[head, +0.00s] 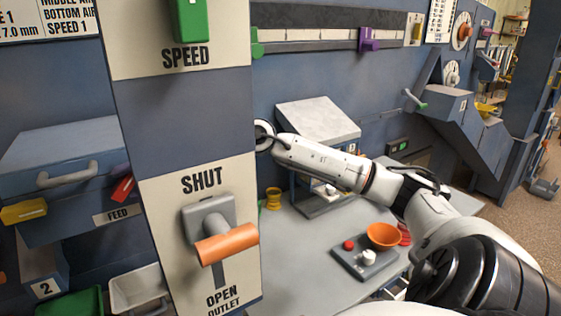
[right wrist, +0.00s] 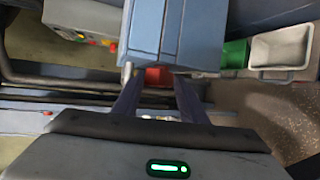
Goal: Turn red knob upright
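The red knob (head: 122,189) is on the front of the blue-grey feed box (head: 60,160), above the FEED label. It is tilted, leaning to the right at its top, and partly hidden by the post. My right arm reaches in from the right, and its gripper is hidden behind the post in the head view. In the right wrist view my right gripper (right wrist: 157,90) has its two fingers apart. A red part (right wrist: 158,77), likely the knob, shows between and beyond the fingertips; contact cannot be told. My left gripper is not in view.
The post (head: 185,120) stands in front, with an orange-handled SHUT/OPEN lever (head: 227,244). A grey table (head: 300,270) holds a button box (head: 364,257) and an orange bowl (head: 383,235). Green (head: 72,304) and white (head: 138,289) bins sit below the feed box.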

